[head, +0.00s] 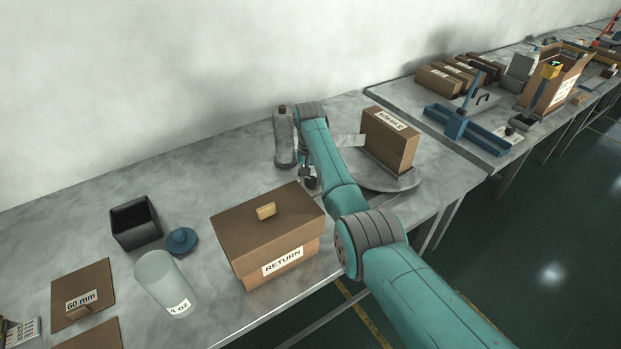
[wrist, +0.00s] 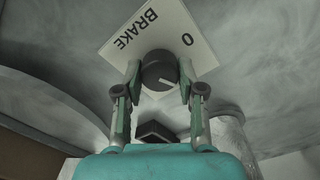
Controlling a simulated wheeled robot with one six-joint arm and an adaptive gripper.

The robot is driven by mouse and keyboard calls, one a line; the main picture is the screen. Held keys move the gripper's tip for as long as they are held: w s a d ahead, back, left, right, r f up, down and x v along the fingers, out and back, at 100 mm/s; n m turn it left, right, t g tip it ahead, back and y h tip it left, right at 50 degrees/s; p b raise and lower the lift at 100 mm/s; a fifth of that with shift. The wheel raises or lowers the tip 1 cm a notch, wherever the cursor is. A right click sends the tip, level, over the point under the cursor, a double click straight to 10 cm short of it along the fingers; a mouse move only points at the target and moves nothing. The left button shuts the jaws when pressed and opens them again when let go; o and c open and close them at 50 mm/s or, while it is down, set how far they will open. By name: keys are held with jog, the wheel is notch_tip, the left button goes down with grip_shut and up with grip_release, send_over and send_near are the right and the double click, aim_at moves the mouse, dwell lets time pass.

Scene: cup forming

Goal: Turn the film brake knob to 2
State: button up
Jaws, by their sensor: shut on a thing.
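The film brake knob (wrist: 158,70) is a dark round knob on a pale plate (wrist: 200,50) in the wrist view. The plate reads "BRAKE" and has a "0" at its upper right; any other marks are hidden. A short white pointer line on the knob points toward the lower right of the picture, away from the "0". My gripper (wrist: 159,75) is shut on the knob, one finger on each side. In the head view, my gripper (head: 309,178) is mostly hidden by my arm, and I cannot make out the knob there.
A grey bottle-shaped cylinder (head: 284,138) stands just left of my arm. A brown box on a round turntable (head: 392,183) is to the right.

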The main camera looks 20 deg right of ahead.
aim_at(311, 179)
jog(key=m, duration=0.5)
jog(key=shift+m, duration=0.3)
jog(key=m, duration=0.5)
jog(key=shift+d, duration=0.1)
jog(key=shift+m, duration=0.3)
jog(key=o, duration=1.1)
jog(key=shift+o, duration=0.2)
jog(key=shift+r, duration=0.1)
notch_tip(311, 179, up, 12)
